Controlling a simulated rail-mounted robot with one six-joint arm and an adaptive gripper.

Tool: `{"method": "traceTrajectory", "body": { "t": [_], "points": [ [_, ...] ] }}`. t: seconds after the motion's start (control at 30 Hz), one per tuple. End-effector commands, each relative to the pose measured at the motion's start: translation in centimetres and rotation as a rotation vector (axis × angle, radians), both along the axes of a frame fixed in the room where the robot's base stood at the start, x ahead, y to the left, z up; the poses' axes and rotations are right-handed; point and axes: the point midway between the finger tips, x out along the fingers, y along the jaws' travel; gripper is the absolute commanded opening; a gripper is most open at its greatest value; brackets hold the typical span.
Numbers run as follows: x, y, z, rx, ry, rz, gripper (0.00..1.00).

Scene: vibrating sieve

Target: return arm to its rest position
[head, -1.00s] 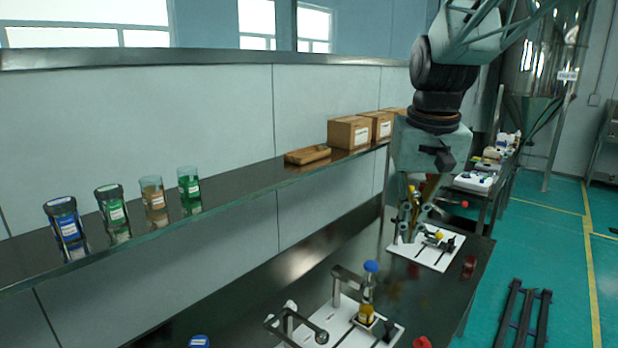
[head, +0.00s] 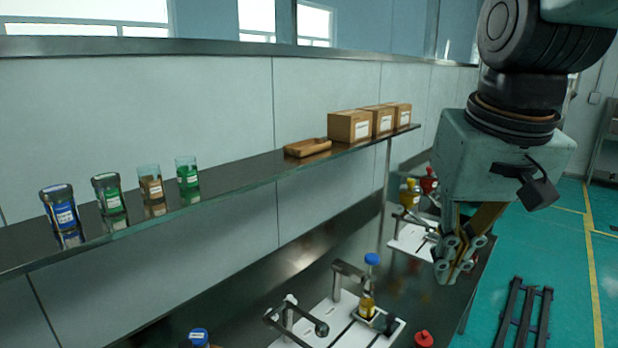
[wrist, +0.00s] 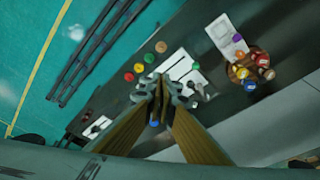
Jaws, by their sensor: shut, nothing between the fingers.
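My gripper (head: 452,268) hangs from the arm at the right of the head view, fingers pointing down over the right part of the dark bench. Its fingers are shut with nothing between them. It partly covers the farther white board in that view. In the wrist view the closed fingertips (wrist: 160,82) are at the centre, above the bench and its fixtures. The arm links above the gripper fill the upper right of the head view and hide what is behind them.
A white fixture board (head: 338,326) holds a blue-capped bottle (head: 369,288). A farther white board (head: 408,240) has yellow and red bottles behind it. A shelf (head: 245,180) carries jars and cardboard boxes (head: 349,127). A black rack (head: 522,315) lies on the green floor.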

Motion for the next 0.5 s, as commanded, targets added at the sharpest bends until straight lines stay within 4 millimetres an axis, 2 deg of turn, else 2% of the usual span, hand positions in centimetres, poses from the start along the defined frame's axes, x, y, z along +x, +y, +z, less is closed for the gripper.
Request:
{"method": "traceTrajectory", "body": {
  "t": [0.5],
  "points": [
    [-8.9,0.0,-2.3,-0.007,-0.047,0.025,0.00]
  ]
}}
